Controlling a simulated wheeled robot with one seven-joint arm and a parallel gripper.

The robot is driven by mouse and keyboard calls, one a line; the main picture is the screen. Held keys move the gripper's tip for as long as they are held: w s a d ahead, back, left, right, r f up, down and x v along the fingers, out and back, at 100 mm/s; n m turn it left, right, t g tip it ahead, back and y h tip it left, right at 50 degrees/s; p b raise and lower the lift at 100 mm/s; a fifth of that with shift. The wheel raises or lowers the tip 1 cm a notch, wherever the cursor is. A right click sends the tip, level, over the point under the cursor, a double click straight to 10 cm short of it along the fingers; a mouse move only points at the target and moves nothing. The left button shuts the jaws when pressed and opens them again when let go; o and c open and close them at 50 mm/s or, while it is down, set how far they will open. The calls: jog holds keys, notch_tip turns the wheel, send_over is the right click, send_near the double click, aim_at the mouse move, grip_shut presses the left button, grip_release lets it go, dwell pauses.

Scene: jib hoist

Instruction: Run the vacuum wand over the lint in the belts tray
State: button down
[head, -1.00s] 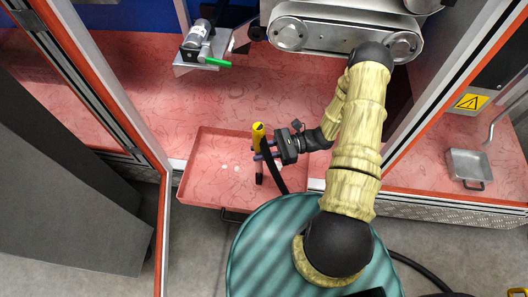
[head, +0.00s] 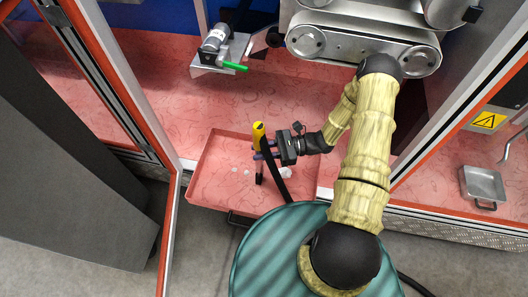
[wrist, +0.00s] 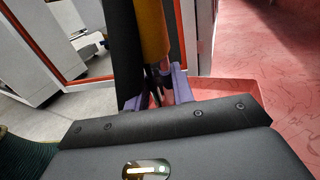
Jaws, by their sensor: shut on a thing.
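The red belts tray (head: 203,172) juts out below the machine floor, left of centre in the head view. Small white bits of lint (head: 234,170) lie on it left of the wand, and a larger white piece (head: 287,173) shows to its right. My gripper (head: 262,155) is shut on the vacuum wand (head: 259,131), which has a yellow upper part and a black lower end over the tray. I cannot tell whether its tip touches the tray floor. The wrist view shows the wand's yellow part (wrist: 153,30) between the purple fingers (wrist: 155,92).
A black hose (head: 275,180) runs from the wand toward my body. A motor bracket with a green handle (head: 234,67) stands behind the tray, with metal belt rollers (head: 365,48) above right. Orange-edged door frames flank the opening. A small metal pan (head: 484,184) sits far right.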

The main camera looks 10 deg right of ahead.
jog(key=w+a, duration=0.6)
jog(key=a, duration=0.3)
jog(key=shift+a, duration=0.25)
dwell(1.8)
dwell(0.7)
notch_tip(320, 180, up, 9)
jog(key=p, duration=0.8)
jog(key=shift+d, duration=0.1)
dwell(0.9)
